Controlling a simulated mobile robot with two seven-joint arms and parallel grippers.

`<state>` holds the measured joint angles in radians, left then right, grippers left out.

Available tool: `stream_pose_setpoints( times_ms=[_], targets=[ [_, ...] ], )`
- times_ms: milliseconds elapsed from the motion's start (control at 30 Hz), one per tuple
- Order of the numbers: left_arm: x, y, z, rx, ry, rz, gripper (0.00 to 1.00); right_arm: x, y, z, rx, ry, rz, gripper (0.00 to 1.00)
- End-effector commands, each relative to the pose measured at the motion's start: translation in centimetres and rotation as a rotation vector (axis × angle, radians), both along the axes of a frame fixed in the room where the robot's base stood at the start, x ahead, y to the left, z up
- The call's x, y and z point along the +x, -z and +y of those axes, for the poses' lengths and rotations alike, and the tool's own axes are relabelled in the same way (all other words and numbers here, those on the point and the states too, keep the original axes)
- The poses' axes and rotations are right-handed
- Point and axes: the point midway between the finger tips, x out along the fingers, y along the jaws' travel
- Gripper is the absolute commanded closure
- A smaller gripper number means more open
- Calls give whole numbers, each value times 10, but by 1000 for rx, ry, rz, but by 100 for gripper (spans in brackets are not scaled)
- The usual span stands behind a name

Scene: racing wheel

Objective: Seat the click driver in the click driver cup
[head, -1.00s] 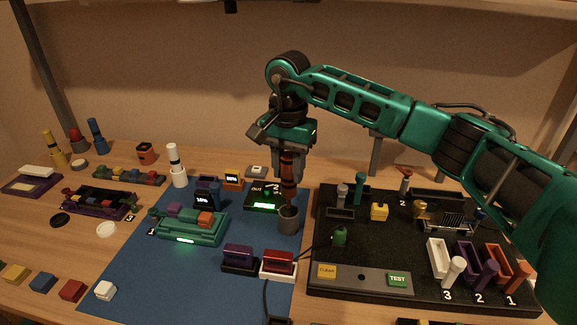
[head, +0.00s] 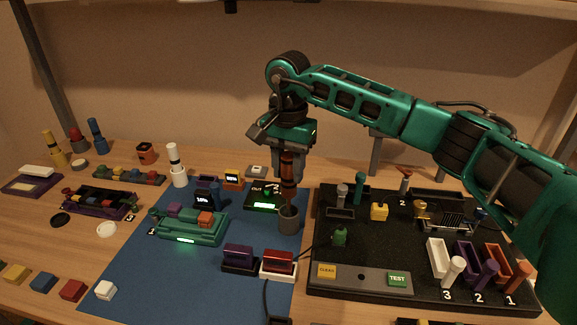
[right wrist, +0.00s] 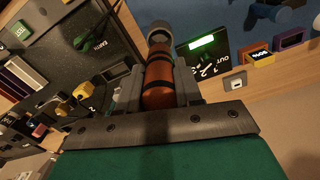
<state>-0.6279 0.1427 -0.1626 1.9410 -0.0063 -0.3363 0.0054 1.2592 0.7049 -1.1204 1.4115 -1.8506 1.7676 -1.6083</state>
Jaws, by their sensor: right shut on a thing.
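The click driver (head: 288,177) is a red-brown cylinder with dark bands, held upright. My right gripper (head: 289,172) is shut on it; in the right wrist view its fingers (right wrist: 158,90) lie on both sides of the driver (right wrist: 159,75). The click driver cup (head: 289,221) is a grey cylinder standing on the blue mat, directly below the driver. It also shows beyond the driver's far end in the right wrist view (right wrist: 159,33). The driver's lower tip is at the cup's mouth; I cannot tell how far it is inside. My left gripper is not in view.
A black box with a green display (head: 263,200) stands close left of the cup. The black test board (head: 325,250) lies close right. A purple block (head: 238,256) and a red block (head: 279,261) sit in front. The blue mat (head: 150,285) has free room at front left.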

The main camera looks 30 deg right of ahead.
Motion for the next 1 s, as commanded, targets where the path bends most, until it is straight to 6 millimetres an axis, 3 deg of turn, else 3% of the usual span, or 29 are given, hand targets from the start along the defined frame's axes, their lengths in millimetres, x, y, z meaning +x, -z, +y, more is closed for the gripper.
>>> stream_pose_setpoints(
  times_ms=[1000],
  targets=[
    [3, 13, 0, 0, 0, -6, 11, 0, 21, 0, 1, 1, -1, 100]
  ],
)
